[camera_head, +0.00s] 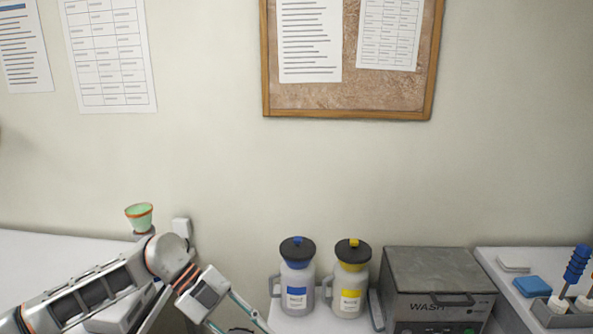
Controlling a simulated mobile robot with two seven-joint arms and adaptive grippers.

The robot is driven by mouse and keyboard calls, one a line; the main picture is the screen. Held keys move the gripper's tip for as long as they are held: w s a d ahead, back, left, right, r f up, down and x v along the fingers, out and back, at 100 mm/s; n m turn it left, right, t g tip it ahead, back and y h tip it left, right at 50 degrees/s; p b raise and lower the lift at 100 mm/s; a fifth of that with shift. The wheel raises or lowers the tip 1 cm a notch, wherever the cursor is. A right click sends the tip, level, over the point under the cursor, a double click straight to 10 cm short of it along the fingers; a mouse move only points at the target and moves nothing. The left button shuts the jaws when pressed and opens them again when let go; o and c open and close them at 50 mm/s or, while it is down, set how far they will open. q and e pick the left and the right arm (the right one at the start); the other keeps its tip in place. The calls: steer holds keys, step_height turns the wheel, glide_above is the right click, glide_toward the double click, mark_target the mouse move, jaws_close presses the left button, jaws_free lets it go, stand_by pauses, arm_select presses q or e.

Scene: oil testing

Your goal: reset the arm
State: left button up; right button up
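My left arm (95,290) comes in from the left and reaches down toward the bottom middle. Its gripper (235,317) is at the lower edge, left of the two jugs, and is partly cut off by the frame. I cannot tell whether its fingers are open or shut, or whether they hold anything. My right arm and gripper are not in view.
A blue-labelled jug (297,280) and a yellow-labelled jug (350,283) stand beside a grey wash box (437,289). A green cup (139,217) is behind my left arm. A blue sponge (532,286) and brushes in a holder (562,315) are at right.

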arm_select(q)
steer(key=s+d+r+n+t+h, duration=0.1)
steer(key=d+r+n+t+h, duration=0.15)
steer(key=d+h, duration=0.25)
steer(key=s+d+r+n+t+h, duration=0.2)
steer(key=d+t+h, duration=0.2)
steer(key=d+h, duration=0.2)
steer(key=w+a+f+n+t+y, duration=0.3)
steer(key=a+f+n+t+y, duration=0.7)
steer(key=a+f+n+t, duration=0.3)
steer(key=s+a+f+n+g+y, duration=0.3)
steer(key=s+a+f+y, duration=0.1)
steer(key=s+f, duration=0.4)
steer(key=s+a+f+n+g+y, duration=0.3)
steer(key=s+a+f, duration=0.4)
steer(key=f, duration=0.5)
steer(key=shift+s+y, duration=0.6)
steer(key=shift+s, duration=0.3)
